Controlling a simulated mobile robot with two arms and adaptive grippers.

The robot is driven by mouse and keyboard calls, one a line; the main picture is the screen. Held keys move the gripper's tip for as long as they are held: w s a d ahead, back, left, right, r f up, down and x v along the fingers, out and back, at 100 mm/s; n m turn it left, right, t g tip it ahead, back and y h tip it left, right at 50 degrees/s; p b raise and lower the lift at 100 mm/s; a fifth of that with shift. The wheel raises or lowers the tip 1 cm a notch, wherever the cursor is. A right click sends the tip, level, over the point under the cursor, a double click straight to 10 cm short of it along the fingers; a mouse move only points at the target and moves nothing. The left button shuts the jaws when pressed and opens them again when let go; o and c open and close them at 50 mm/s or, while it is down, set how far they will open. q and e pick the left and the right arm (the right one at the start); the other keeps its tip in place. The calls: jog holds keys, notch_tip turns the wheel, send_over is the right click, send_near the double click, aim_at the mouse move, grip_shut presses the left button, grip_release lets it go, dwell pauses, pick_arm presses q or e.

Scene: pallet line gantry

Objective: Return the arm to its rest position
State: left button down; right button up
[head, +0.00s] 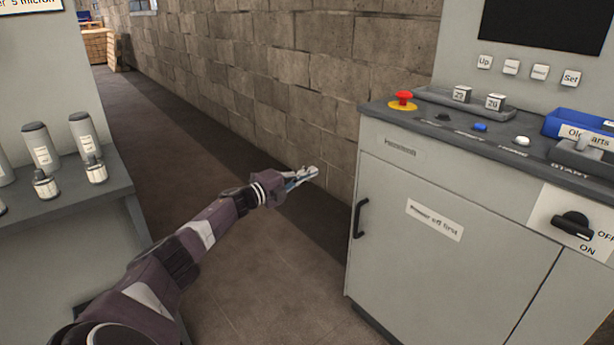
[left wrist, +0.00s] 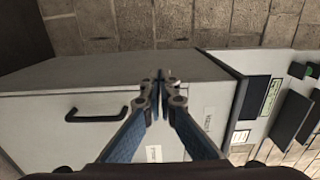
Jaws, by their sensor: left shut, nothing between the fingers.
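My left arm reaches forward from the lower left in the head view. Its gripper (head: 303,176) hangs in the open gap between the grey control cabinet and the brick wall, left of the cabinet's door handle. The left wrist view shows the same gripper (left wrist: 160,82) with its two fingers together at the tips and nothing between them. It touches nothing that I can see. My right gripper does not show in either view.
The grey control cabinet (head: 450,262) stands at right with a black handle (head: 360,218), a red emergency button (head: 403,97), a rotary switch (head: 573,225) and a blue bin (head: 580,126). At left, a grey bench (head: 75,200) holds several bottles. Floor between them is clear.

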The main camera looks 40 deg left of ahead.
pick_arm(q)
jog(key=shift+s+a, duration=0.1)
jog(key=shift+a, duration=0.25)
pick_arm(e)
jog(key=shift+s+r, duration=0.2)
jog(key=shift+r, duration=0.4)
